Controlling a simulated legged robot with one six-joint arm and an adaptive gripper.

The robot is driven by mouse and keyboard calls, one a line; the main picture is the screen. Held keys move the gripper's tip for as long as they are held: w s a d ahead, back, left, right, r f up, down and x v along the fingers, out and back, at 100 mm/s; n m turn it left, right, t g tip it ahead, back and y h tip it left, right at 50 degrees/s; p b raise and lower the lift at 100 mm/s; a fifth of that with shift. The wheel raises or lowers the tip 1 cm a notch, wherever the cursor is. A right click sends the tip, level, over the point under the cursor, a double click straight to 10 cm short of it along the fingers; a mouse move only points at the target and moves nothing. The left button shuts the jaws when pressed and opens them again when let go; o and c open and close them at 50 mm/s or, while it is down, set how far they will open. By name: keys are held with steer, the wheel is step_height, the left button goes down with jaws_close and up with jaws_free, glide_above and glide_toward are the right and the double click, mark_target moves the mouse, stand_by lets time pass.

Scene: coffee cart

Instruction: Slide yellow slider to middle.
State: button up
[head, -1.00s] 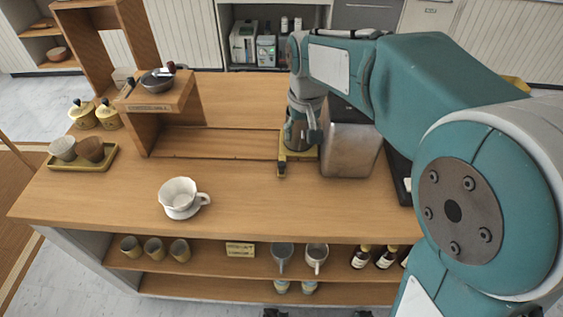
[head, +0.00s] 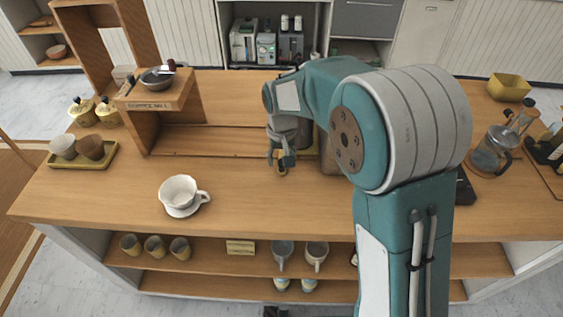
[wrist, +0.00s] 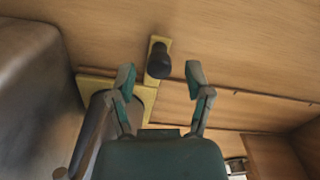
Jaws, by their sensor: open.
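The yellow slider (wrist: 151,94) shows in the wrist view as a flat yellow piece with a dark knob (wrist: 160,62) on its arm. My gripper (wrist: 160,77) is open, with one finger on each side of the knob's line. I cannot tell whether a finger touches it. In the head view my gripper (head: 281,163) is over the right part of the wooden track and hides most of the slider. A little yellow (head: 312,153) shows to its right.
The wooden track (head: 210,141) runs left from the slider to the wooden stand (head: 168,118). A white cup (head: 178,191) on a saucer stands front left. A metal box (wrist: 35,95) is close on the left in the wrist view. A glass press (head: 490,152) stands at the right.

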steer(key=shift+f, duration=1)
jaws_close()
steer(key=shift+a, duration=0.1)
steer(key=a, duration=1.7)
steer(key=shift+a+f, duration=0.15)
steer(key=shift+a, duration=0.25)
steer(key=shift+s, duration=0.1)
jaws_free()
